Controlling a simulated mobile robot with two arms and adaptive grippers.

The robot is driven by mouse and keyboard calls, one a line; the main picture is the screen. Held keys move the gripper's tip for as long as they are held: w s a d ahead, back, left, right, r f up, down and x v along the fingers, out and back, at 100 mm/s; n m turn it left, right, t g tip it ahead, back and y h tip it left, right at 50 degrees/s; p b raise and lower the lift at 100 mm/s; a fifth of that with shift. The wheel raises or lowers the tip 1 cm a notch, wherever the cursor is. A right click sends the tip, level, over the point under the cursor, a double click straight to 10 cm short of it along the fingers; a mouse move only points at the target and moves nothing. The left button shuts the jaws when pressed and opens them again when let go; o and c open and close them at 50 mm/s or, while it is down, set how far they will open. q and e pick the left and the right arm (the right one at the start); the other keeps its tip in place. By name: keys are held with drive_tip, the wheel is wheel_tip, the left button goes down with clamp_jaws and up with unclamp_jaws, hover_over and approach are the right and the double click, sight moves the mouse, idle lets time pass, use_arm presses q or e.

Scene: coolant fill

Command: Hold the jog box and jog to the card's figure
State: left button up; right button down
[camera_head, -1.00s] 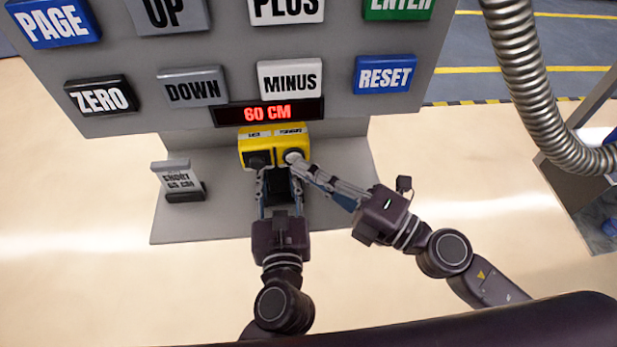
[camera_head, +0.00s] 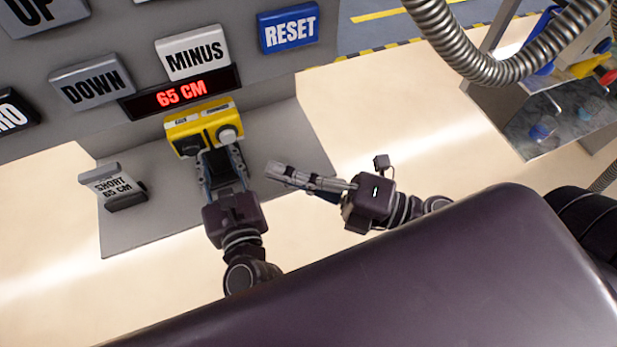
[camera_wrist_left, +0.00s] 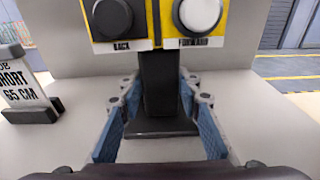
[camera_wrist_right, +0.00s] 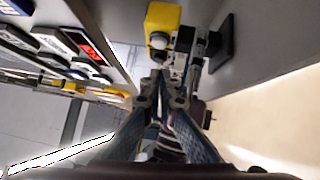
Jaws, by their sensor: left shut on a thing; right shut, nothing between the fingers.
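The yellow jog box (camera_head: 205,122) stands on a grey shelf below the panel, with a black button at left and a round white button (camera_head: 228,132) at right. My left gripper (camera_head: 220,162) is shut on its black post (camera_wrist_left: 158,90), with a finger on either side. My right gripper (camera_head: 276,172) is shut and empty, to the right of the box and apart from it. The box also shows in the right wrist view (camera_wrist_right: 163,20), beyond the fingertips. The red display (camera_head: 182,93) reads 65 CM. The card (camera_head: 112,185) reads SHORT 65 CM.
Large panel keys stand above the display, among them DOWN (camera_head: 92,82), MINUS (camera_head: 192,53) and RESET (camera_head: 289,28). A ribbed metal hose (camera_head: 490,65) hangs at the upper right, near a metal bench with items on it. The shelf is clear between box and card.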

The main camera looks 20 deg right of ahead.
use_arm(q)
drive_tip(key=shift+a, duration=0.15)
use_arm(e)
drive_tip(key=shift+v, duration=2.25)
use_arm(q)
drive_tip(key=shift+w, duration=0.1)
drive_tip(key=o, duration=1.1)
drive_tip(key=s+r, duration=0.1)
drive_tip(key=s, duration=1.1)
